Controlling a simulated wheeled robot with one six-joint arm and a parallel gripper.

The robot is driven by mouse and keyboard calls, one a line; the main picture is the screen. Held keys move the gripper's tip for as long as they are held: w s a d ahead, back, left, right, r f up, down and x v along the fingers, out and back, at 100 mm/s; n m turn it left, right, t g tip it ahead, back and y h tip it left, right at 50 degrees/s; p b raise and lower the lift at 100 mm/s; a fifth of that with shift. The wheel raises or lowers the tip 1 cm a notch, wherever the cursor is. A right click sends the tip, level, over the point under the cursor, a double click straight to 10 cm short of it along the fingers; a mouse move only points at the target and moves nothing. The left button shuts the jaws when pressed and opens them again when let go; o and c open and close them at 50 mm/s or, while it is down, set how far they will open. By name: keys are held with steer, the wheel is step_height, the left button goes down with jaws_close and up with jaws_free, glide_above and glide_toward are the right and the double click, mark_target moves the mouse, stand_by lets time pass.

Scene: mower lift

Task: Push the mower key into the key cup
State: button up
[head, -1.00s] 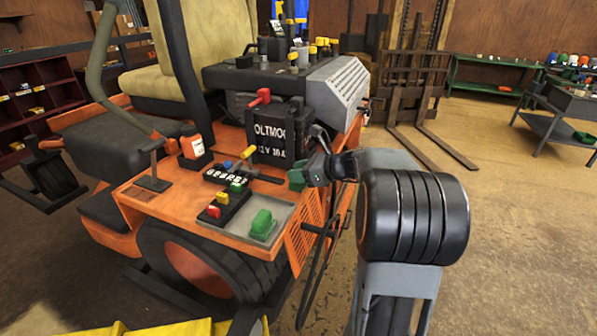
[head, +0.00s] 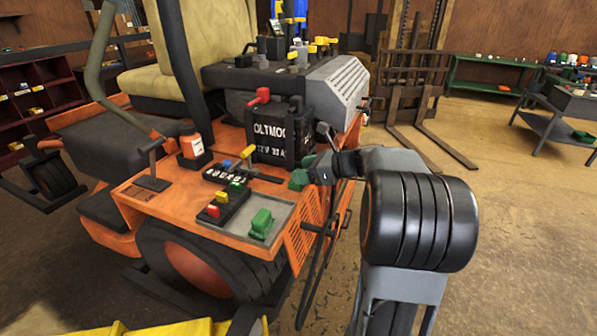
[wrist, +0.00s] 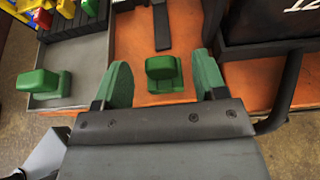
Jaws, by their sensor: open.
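A green block-shaped piece with a wider green base (wrist: 162,72) stands on the orange mower deck, between the two green finger pads of my open gripper (wrist: 163,80) in the wrist view. It looks like the mower key, and no gap or contact under it can be made out. The pads stand apart from it on both sides. In the head view my gripper (head: 311,172) is at the deck's right edge, by the battery, with the green piece (head: 299,180) beside it, partly hidden. A similar green piece (head: 262,222) sits in a grey tray (head: 283,218). I cannot make out the key cup for sure.
The black battery (head: 283,135) stands just behind the gripper. A black lever (wrist: 161,26) lies beyond the green piece. Open floor lies to the right.

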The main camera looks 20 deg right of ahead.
steer(key=v, duration=1.1)
steer(key=shift+s+d+r, duration=0.2)
steer(key=shift+s, duration=0.05)
